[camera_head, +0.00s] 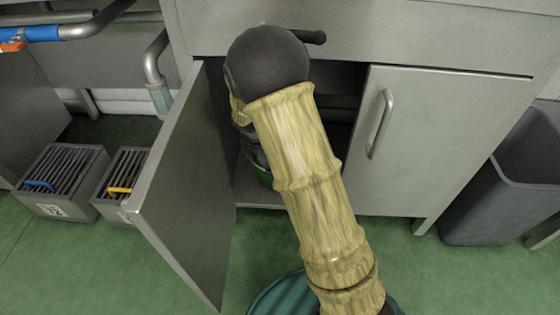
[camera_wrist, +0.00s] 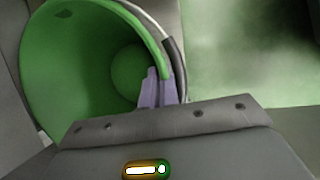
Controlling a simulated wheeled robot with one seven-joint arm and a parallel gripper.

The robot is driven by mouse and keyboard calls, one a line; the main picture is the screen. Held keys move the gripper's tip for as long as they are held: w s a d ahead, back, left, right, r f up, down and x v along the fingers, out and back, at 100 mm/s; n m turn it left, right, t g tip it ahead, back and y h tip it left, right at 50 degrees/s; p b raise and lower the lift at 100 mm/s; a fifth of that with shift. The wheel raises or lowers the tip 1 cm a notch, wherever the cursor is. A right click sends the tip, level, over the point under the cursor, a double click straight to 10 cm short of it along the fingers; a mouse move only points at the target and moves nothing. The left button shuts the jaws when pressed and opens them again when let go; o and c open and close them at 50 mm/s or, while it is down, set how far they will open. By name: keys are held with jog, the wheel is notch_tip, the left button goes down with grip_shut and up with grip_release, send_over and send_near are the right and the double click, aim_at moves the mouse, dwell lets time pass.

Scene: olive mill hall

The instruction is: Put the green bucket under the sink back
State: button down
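The green bucket (camera_wrist: 62,60) is seen from above into its open mouth in the wrist view. The purple fingers of my gripper (camera_wrist: 158,88) straddle its rim and look closed on it, with one finger inside the mouth. A dark and pale band, perhaps the handle, curves beside the rim. In the head view only a small part of the bucket (camera_head: 264,177) shows, low inside the sink cabinet (camera_head: 450,130) behind my arm. My arm hides the gripper there. The cabinet's left door (camera_head: 185,190) stands open; its right door (camera_head: 440,140) is shut.
A grey bin (camera_head: 505,190) stands right of the cabinet. Two slatted crates, one with a blue handle (camera_head: 60,180) and one with a yellow handle (camera_head: 118,185), sit on the floor at left. The open door stands close left of my arm. Green floor in front of the right door is clear.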

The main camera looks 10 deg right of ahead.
jog(key=shift+w+d+f, duration=0.15)
jog(key=shift+w, duration=0.55)
jog(key=shift+w+r, duration=0.2)
jog(key=shift+w, duration=0.15)
jog(key=shift+w+d+f+b, duration=0.15)
jog(key=shift+w+f+b, duration=0.45)
jog(key=shift+f+b, duration=0.35)
jog(key=shift+w+d+f+b, duration=0.1)
jog(key=shift+w+f+b, duration=0.5)
jog(key=shift+b, duration=0.5)
jog(key=c, duration=1.7)
grip_release()
jog(key=shift+f, duration=0.1)
